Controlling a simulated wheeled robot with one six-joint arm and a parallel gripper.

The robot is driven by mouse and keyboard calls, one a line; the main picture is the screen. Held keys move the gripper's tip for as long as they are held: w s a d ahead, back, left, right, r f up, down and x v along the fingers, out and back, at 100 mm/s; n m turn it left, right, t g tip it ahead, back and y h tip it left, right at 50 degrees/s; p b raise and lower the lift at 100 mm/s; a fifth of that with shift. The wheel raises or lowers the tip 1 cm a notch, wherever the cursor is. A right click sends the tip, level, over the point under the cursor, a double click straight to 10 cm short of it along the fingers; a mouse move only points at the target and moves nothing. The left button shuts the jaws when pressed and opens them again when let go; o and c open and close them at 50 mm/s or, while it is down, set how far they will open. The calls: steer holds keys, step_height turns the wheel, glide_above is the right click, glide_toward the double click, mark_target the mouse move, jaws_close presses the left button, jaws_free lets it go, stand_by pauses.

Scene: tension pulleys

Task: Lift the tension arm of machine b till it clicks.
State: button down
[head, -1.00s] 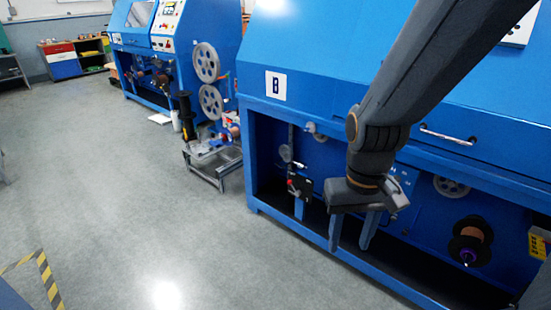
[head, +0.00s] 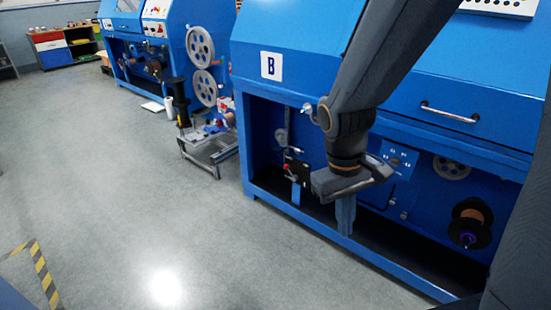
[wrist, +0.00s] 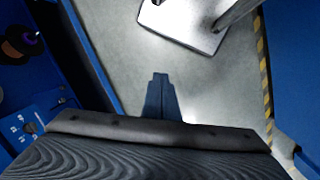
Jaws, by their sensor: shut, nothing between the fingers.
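Machine b (head: 300,75) is the blue cabinet marked "B" in the head view. I cannot tell for certain which part is the tension arm; my arm and gripper cover part of the bay. In the wrist view the closed fingers (wrist: 160,78) show over grey floor.
A copper spool (head: 471,224) and a grey pulley (head: 451,168) sit at the bay's right. A bar handle (head: 450,112) crosses the cover above. A low metal frame (head: 212,150) stands left of the machine. The floor (head: 110,190) at the left is clear.

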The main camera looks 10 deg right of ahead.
steer(key=w+a+f+n+t+h+b, duration=0.3)
steer(key=w+f+n+h+b, duration=0.35)
steer(key=w+f+b, duration=0.65)
steer(key=w+a+f+n+t+h+b, duration=0.35)
steer(key=w+f+n+b, duration=0.6)
steer(key=w+f, duration=0.6)
steer(key=w+a+f+n+t+y+b, duration=0.1)
steer(key=w+a+f+n+t+b, duration=0.2)
steer(key=a+f, duration=0.3)
steer(key=w+a+f+n+t+y+b, duration=0.2)
steer(key=w+a+f+n+t+b, duration=0.2)
steer(key=a, duration=0.8)
steer(key=w+a+f+n+t+y+b, duration=0.2)
steer(key=w+a+f+n+t+b, duration=0.2)
steer(key=a+f, duration=0.5)
steer(key=shift+w+f+n+t+b, duration=0.25)
steer(key=shift+f+n+t+b, duration=0.3)
steer(key=shift+n+b, duration=0.6)
steer(key=shift+a+f, duration=0.1)
steer(key=shift+a, duration=0.05)
